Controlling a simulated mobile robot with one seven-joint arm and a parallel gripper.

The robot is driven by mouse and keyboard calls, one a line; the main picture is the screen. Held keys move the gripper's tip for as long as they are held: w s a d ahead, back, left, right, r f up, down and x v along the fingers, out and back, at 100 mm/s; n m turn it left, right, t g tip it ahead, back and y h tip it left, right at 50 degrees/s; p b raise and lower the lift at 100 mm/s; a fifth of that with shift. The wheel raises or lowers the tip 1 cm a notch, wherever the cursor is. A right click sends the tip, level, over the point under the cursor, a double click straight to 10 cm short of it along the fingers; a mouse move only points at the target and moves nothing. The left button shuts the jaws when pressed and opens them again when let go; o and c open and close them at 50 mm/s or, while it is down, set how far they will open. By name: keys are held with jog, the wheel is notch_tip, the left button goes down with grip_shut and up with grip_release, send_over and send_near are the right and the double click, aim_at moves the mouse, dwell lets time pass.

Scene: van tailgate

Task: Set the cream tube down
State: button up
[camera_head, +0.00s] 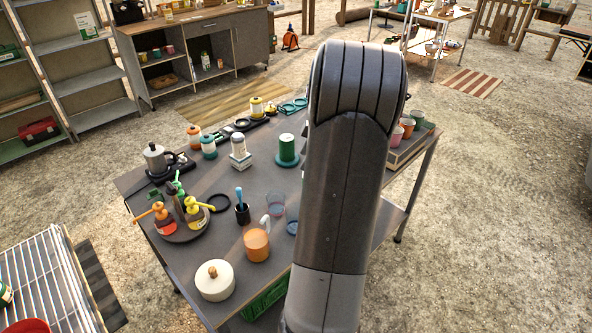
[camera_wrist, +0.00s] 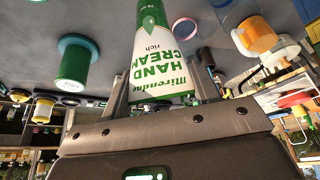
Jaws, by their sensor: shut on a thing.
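My gripper (camera_wrist: 163,72) is shut on the cream tube (camera_wrist: 160,48), a white and green tube labelled hand cream, in the wrist view. One finger shows on each side of the tube. The tube's far end runs out of the top of the picture, and I cannot tell whether it touches the grey table. In the head view my arm covers the gripper and the tube. The grey table (camera_head: 190,265) stands below and around my arm.
A green spool (camera_head: 287,150), an orange mug (camera_head: 256,245), a white lidded pot (camera_head: 215,280) and a tray of spray bottles (camera_head: 183,232) stand on the table. Cups (camera_head: 408,128) stand at its right edge. Small bare patches lie between them; my arm hides the table's middle right.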

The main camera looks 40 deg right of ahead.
jog(key=w+a+f, duration=0.1)
jog(key=w+f, duration=0.2)
jog(key=f, duration=0.3)
jog(key=shift+w, duration=0.2)
jog(key=shift+f, duration=0.1)
jog(key=o, duration=1.3)
jog(key=shift+f, duration=0.1)
